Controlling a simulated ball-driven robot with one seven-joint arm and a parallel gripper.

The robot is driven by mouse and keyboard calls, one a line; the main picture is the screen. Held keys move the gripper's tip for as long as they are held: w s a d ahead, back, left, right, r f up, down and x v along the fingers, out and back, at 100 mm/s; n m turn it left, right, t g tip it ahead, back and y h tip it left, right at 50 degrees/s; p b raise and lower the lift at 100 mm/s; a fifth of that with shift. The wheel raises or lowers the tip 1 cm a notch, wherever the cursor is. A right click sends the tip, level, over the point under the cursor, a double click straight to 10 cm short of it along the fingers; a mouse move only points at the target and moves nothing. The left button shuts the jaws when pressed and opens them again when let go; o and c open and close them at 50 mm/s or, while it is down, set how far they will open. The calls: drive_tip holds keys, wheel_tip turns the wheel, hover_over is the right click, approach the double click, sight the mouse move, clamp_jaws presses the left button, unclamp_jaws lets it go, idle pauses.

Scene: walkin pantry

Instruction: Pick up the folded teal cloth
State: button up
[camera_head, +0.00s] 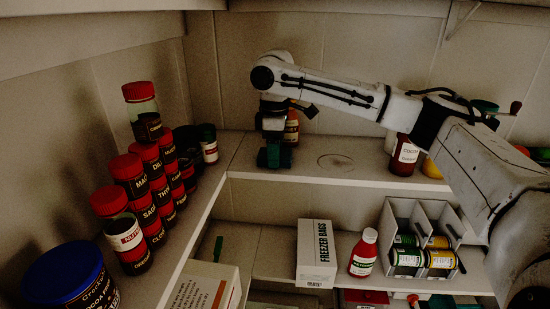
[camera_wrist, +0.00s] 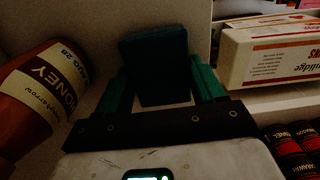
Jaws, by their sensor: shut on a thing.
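The folded teal cloth (camera_wrist: 155,62) shows in the wrist view as a dark, flat-sided block between the two green fingers of my gripper (camera_wrist: 160,88). My gripper is shut on it. In the head view my gripper (camera_head: 274,148) points down over the left part of the back shelf, and the cloth is hard to tell from the dark green fingers there. I cannot tell whether the cloth touches the shelf.
A honey jar (camera_wrist: 42,88) is close beside my gripper; it shows behind it in the head view (camera_head: 292,127). Stacked red-lidded spice jars (camera_head: 145,180) fill the left shelf. A cocoa jar (camera_head: 404,155) stands to the right. The shelf between is clear around a faint ring mark (camera_head: 335,161).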

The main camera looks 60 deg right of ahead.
wheel_tip(320, 180, up, 10)
drive_tip(key=b, duration=0.1)
drive_tip(key=shift+b, duration=0.4)
drive_tip(key=o, duration=0.5)
drive_tip(key=shift+c, duration=0.2)
drive_tip(key=c, duration=0.4)
drive_tip(key=shift+o, duration=0.2)
